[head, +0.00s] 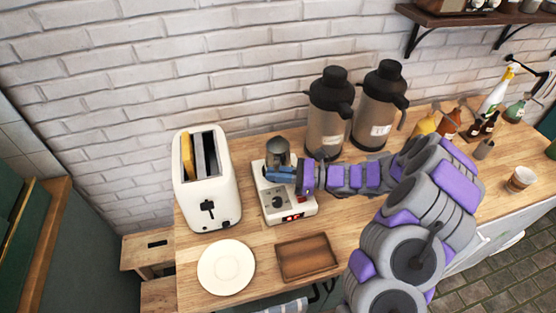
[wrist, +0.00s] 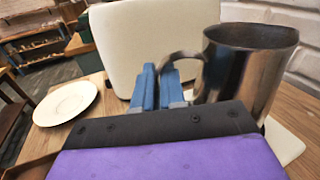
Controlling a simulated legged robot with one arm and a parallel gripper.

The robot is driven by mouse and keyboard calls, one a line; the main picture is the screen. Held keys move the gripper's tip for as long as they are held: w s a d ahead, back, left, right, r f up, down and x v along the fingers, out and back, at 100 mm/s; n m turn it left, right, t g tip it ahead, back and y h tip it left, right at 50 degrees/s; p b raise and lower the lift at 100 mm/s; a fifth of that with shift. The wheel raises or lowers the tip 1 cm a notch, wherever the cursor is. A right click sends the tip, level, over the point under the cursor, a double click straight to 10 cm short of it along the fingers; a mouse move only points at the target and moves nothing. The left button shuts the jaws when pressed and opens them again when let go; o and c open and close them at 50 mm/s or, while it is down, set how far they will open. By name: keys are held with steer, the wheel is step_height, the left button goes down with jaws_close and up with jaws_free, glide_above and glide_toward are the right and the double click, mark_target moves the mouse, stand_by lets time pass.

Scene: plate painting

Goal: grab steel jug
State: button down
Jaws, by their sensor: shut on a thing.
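The steel jug (head: 279,150) stands upright at the white appliance (head: 277,207) on the wooden counter. In the wrist view the jug (wrist: 240,70) is on the right, with its curved handle toward the middle. My gripper (head: 270,173) reaches in from the right. In the wrist view its blue fingers (wrist: 155,85) are close together at the jug's handle and shut on it. The exact contact between fingers and handle is partly hidden.
A cream toaster (head: 207,190) stands left of the appliance. A white plate (head: 226,267) and a brown wooden tray (head: 305,257) lie in front. Two large dispensers (head: 328,115) stand behind my arm. Bottles (head: 450,122) and a cup (head: 520,179) are at the right.

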steer(key=shift+r, duration=0.1)
stand_by(0.3)
steer(key=shift+r+p, duration=0.75)
steer(key=shift+r, duration=1.05)
steer(key=s+r+p, duration=0.1)
steer(key=s+p, duration=0.1)
steer(key=s, duration=1.4)
steer(key=shift+r, duration=0.1)
